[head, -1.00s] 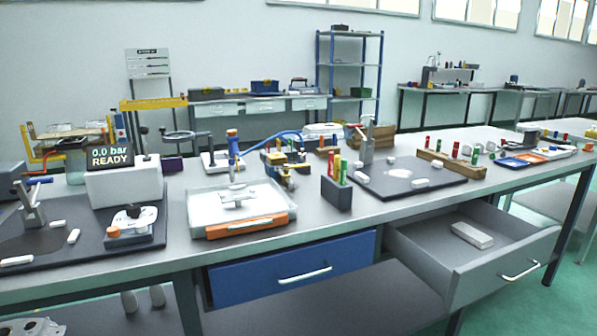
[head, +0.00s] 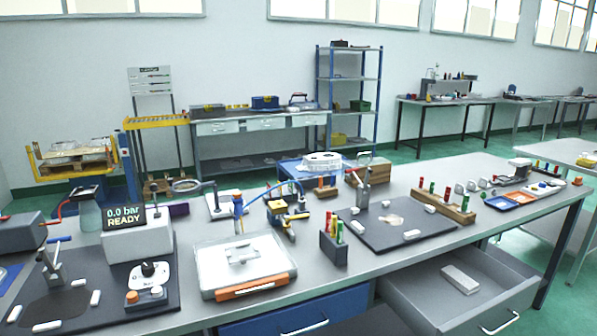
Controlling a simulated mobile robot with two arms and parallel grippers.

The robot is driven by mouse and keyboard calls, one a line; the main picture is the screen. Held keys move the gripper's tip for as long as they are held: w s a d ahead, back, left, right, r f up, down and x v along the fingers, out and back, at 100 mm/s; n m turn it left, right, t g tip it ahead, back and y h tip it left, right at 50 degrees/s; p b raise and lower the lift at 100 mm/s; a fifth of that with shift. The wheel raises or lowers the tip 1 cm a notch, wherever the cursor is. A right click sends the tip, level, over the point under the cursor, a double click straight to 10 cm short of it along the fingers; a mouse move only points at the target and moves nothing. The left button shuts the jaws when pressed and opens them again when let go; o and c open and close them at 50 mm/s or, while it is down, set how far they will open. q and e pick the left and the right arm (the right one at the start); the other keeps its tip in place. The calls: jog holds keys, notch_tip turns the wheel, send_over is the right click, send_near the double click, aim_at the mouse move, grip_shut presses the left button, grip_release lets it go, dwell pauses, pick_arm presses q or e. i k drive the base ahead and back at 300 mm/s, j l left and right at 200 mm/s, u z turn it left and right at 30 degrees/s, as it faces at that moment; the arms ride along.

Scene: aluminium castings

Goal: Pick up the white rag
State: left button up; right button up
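No cloth that is clearly a white rag can be made out. A pale, flat-sided block (head: 460,279) lies in the open grey drawer (head: 504,266) at the lower right. A small pale patch (head: 390,220) lies on the right dark mat (head: 372,233), too small to identify. Several short white pieces lie on the two dark mats, such as one on the right mat (head: 412,235) and one on the left mat (head: 95,298). Neither of my grippers is in view.
A case with an orange front (head: 252,288), a grey box with a "0.0 bar READY" display (head: 124,217) and a dark holder of coloured sticks (head: 333,250) crowd the bench. The blue drawer (head: 290,318) looks shut. A narrow bare strip runs along the front edge.

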aim_at(468, 286)
jog(key=k+j+z, duration=0.1)
jog(key=z, duration=1.15)
